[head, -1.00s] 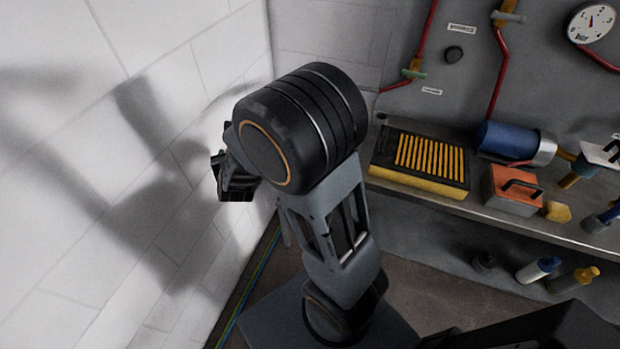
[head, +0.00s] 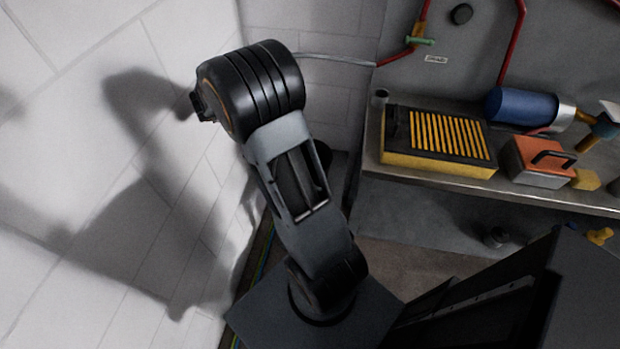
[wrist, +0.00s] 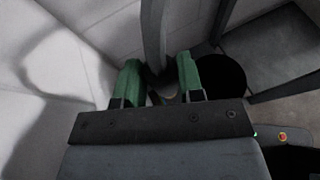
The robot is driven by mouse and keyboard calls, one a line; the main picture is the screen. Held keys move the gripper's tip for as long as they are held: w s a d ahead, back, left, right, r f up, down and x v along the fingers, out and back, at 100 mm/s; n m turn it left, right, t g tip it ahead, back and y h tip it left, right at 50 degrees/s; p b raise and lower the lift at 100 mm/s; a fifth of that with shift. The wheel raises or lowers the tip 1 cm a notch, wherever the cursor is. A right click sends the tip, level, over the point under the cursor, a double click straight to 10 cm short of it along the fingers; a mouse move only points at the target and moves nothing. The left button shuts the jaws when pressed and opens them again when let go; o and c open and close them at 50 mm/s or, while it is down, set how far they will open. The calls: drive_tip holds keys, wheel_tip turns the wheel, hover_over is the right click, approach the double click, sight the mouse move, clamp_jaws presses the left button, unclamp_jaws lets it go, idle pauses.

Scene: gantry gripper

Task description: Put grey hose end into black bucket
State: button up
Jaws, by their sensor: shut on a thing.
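In the wrist view, the two green fingers of my gripper (wrist: 160,78) are shut on the grey hose (wrist: 153,35), which runs up and away between them. The held hose end is partly hidden by the fingers and gripper body. In the head view, a thin stretch of the grey hose (head: 335,58) runs from behind my arm to the wall pipe; my fingers are hidden there. The black bucket shows as a dark round opening (wrist: 224,74) just right of and beyond the fingers in the wrist view. In the head view, my arm largely hides it.
White tiled walls (head: 75,80) stand close on the left. A bench (head: 520,198) on the right carries a black-and-yellow case (head: 440,168), a blue cylinder (head: 520,107) and an orange-grey box (head: 540,160). A red pipe with a green-handled valve (head: 420,40) is above it.

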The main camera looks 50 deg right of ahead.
drive_tip(key=s+d+f+m+g+y+b, duration=0.2)
drive_tip(key=s+d+f+m+g+b, duration=0.2)
drive_tip(key=f, duration=0.4)
drive_tip(key=s+d+f+m+g+y+b, duration=0.2)
drive_tip(key=s+d+f+m+g+b, duration=0.1)
drive_tip(key=s+d+f+m+g, duration=0.3)
drive_tip(key=shift+s+d+f+m+g+b, duration=0.2)
drive_tip(key=shift+s+f+m+g+b, duration=0.15)
drive_tip(key=shift+f+m+g, duration=0.7)
drive_tip(key=shift+f+n+g, duration=0.2)
drive_tip(key=shift+n+g, duration=0.05)
drive_tip(key=o, duration=1.1)
drive_tip(key=shift+c, duration=0.2)
drive_tip(key=shift+w, duration=0.1)
drive_tip(key=v, duration=0.7)
drive_tip(key=shift+a, duration=0.2)
drive_tip(key=shift+r, duration=0.15)
